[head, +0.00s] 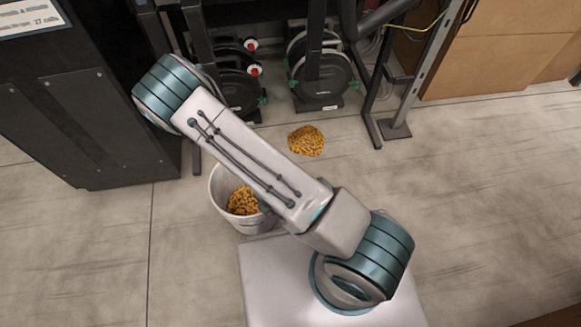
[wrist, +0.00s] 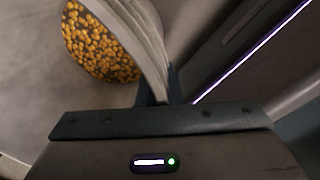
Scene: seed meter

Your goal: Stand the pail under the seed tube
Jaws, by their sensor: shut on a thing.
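The pail (head: 252,226) is white and round, with yellow-orange seed in its bottom. It is left of the middle in the head view, partly hidden by my arm. In the wrist view its pale wall (wrist: 146,38) runs into the jaws of my gripper (wrist: 160,88), which is shut on the wall near the rim. The seed inside shows left of the jaws. I cannot tell whether the pail touches the floor.
A heap of seed (head: 306,140) lies on the floor before the disc units, right of and beyond the pail. A black cabinet (head: 75,110) stands at left. A metal post with a foot (head: 394,129) stands right of the heap. The floor at right is clear.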

